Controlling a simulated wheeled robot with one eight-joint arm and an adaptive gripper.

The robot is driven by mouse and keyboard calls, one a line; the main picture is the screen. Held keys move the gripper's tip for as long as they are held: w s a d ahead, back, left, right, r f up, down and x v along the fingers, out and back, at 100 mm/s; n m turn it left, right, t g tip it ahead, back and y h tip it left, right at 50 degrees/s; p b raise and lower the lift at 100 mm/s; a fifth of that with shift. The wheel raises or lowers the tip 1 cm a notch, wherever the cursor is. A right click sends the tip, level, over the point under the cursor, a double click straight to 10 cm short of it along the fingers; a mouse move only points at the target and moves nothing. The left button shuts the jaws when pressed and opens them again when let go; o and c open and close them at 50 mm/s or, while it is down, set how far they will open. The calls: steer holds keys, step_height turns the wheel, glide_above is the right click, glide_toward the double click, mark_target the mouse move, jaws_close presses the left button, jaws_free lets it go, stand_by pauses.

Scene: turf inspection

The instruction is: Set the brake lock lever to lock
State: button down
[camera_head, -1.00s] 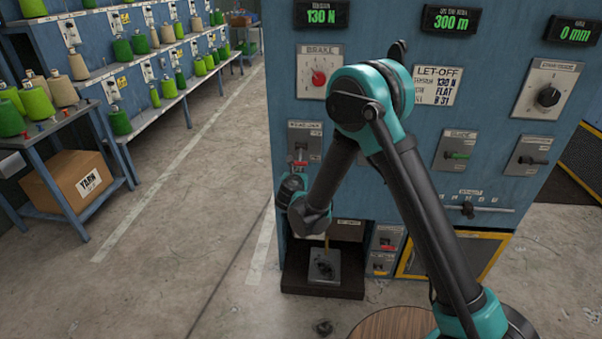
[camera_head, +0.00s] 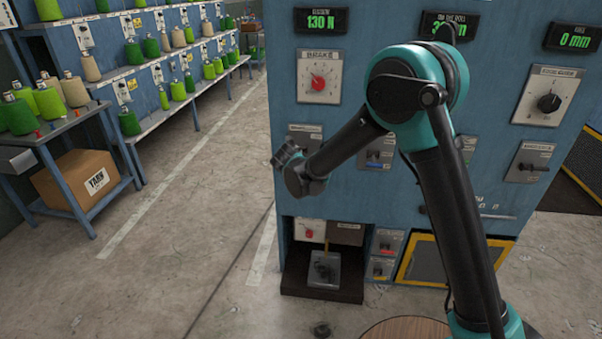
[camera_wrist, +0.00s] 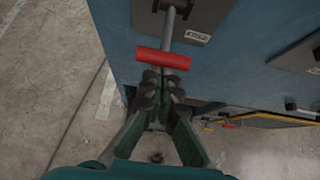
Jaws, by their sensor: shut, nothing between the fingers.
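The brake lock lever shows in the wrist view as a red crossbar (camera_wrist: 163,58) on a grey shaft that comes out of a grey plate (camera_wrist: 206,22). In the head view its plate (camera_head: 305,130) on the blue machine is partly covered by my arm, and the red bar is hidden. My gripper (camera_wrist: 162,76) is shut and empty, its fingertips close to the crossbar's near side. I cannot tell whether they touch it. In the head view my wrist is in front of the lower part of the plate, and the fingertips cannot be made out.
The brake dial (camera_head: 318,84) is above the lever plate. A blue-handled switch (camera_head: 378,153) is to its right, behind my arm. A pedal (camera_head: 323,269) sits in a recess below. Open floor (camera_head: 190,225) lies left of the machine, before the yarn racks.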

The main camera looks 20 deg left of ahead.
step_height(320, 180, up, 7)
steer(key=w+g+h, duration=0.1)
steer(key=g, duration=0.5)
steer(key=shift+w+a+h, duration=0.15)
steer(key=shift+w+h, duration=0.05)
steer(key=shift+h, duration=0.1)
steer(key=shift+w+r, duration=0.1)
steer(key=shift+w, duration=0.05)
steer(key=s+d+r, duration=0.1)
steer(key=s+r, duration=0.5)
steer(key=r, duration=0.1)
steer(key=shift+d+r, duration=0.15)
stand_by(0.5)
stand_by(0.4)
